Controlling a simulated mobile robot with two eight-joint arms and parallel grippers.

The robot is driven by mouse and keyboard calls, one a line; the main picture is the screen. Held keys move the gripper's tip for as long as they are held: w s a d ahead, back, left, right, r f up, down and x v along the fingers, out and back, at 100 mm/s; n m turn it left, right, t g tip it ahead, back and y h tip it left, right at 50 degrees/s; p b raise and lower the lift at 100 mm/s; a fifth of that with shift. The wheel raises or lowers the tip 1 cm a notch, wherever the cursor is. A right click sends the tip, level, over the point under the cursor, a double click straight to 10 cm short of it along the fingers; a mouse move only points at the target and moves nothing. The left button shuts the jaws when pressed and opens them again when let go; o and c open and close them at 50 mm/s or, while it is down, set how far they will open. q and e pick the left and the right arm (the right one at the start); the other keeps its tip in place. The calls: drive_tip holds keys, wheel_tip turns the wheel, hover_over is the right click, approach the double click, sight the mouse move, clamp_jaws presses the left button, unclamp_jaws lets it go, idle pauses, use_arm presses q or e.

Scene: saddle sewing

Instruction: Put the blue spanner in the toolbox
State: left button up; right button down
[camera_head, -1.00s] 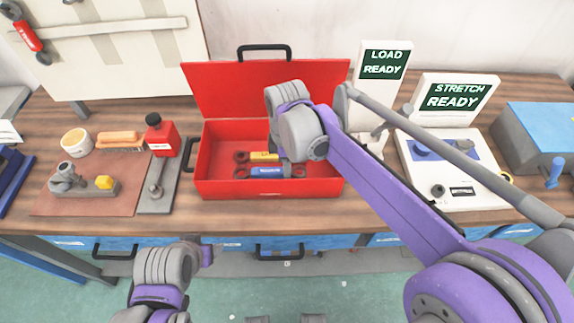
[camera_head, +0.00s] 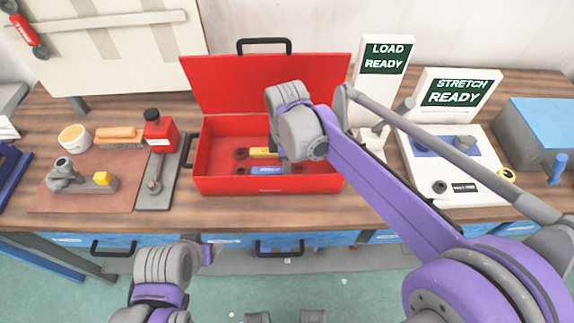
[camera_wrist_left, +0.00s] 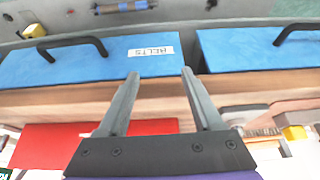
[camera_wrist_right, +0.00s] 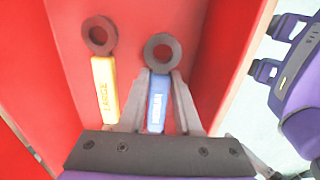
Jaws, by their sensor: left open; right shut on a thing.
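The red toolbox (camera_head: 265,185) stands on the bench with its lid up. The blue spanner (camera_head: 268,170) is inside it, low behind the front wall. In the right wrist view, the blue spanner (camera_wrist_right: 157,105) has a dark ring end and lies between the fingers of my right gripper (camera_wrist_right: 161,75), which is shut on it. I cannot tell if the spanner touches the toolbox floor. A yellow spanner (camera_wrist_right: 105,90) lies beside it, also in the head view (camera_head: 264,153). My left gripper (camera_wrist_left: 160,73) is open and empty, in front of the bench's blue drawers.
A red bottle (camera_head: 160,134), a brown mat (camera_head: 75,200) and a grey pad with a tool lie left of the toolbox. The "Load Ready" sign (camera_head: 385,58) and "Stretch Ready" machine (camera_head: 470,195) stand to the right. My right arm hides part of the toolbox.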

drive_tip(key=shift+f+b, duration=0.5)
drive_tip(key=shift+f, duration=0.4)
drive_tip(key=c, duration=0.5)
unclamp_jaws()
wheel_tip(320, 180, up, 11)
drive_tip(key=shift+f+p, duration=0.1)
drive_tip(key=shift+p, duration=0.35)
